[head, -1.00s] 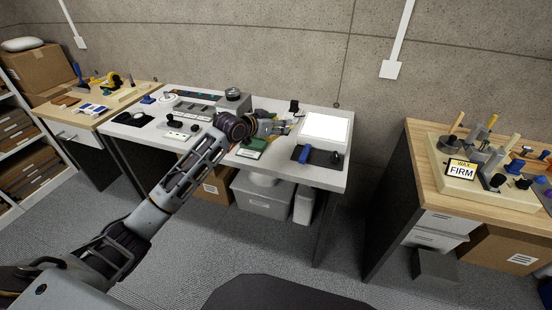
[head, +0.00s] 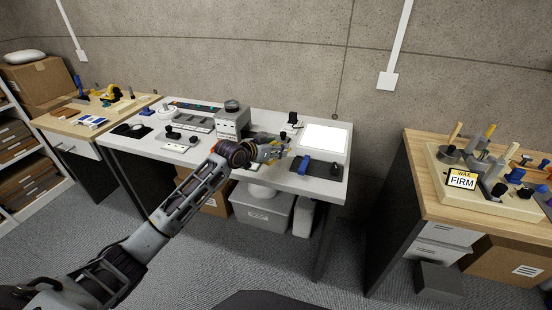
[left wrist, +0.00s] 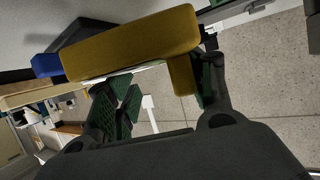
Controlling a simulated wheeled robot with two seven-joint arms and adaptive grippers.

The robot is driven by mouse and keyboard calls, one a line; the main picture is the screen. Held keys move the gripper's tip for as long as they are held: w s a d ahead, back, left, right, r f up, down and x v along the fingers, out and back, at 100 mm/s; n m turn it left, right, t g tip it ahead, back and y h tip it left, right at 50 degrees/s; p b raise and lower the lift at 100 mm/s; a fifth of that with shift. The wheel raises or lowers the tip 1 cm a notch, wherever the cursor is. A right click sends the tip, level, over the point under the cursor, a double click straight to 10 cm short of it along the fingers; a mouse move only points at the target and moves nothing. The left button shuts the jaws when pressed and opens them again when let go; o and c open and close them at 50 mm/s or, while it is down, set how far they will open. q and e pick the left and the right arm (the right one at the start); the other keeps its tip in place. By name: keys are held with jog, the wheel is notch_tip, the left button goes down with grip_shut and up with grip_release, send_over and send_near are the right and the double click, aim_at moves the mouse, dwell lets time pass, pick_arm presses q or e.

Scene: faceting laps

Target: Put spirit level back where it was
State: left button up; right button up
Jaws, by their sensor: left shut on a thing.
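The spirit level, which I take to be the yellow bar (left wrist: 130,43), fills the upper middle of the left wrist view. In the head view only a small yellowish bit shows at my left gripper (head: 280,147). My left gripper, with green finger pads in the left wrist view (left wrist: 160,95), is shut on it. It holds the bar over the front part of the white table (head: 318,187), left of the dark mat. The gap between bar and table top is hard to judge. My right gripper is not in view.
A bright white panel (head: 325,139) lies behind the gripper. A blue object (head: 304,165) and a dark object (head: 335,169) are on the dark mat (head: 320,172). A grey box-shaped device (head: 232,122) stands left. A wooden bench (head: 420,190) with tools is at right.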

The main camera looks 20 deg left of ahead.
aim_at(276, 165)
pick_arm(q)
jog(key=shift+f, duration=0.2)
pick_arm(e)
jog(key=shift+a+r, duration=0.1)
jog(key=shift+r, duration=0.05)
pick_arm(q)
jog(key=shift+f, duration=0.6)
notch_tip(276, 165, down, 2)
jog(key=shift+f+b, duration=0.2)
jog(key=shift+b, duration=0.2)
jog(key=shift+f, duration=0.25)
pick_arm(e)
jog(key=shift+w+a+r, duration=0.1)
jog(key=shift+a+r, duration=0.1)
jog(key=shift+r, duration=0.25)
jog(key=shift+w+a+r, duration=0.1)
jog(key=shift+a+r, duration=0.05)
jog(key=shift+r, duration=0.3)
pick_arm(q)
jog(key=shift+f, duration=0.4)
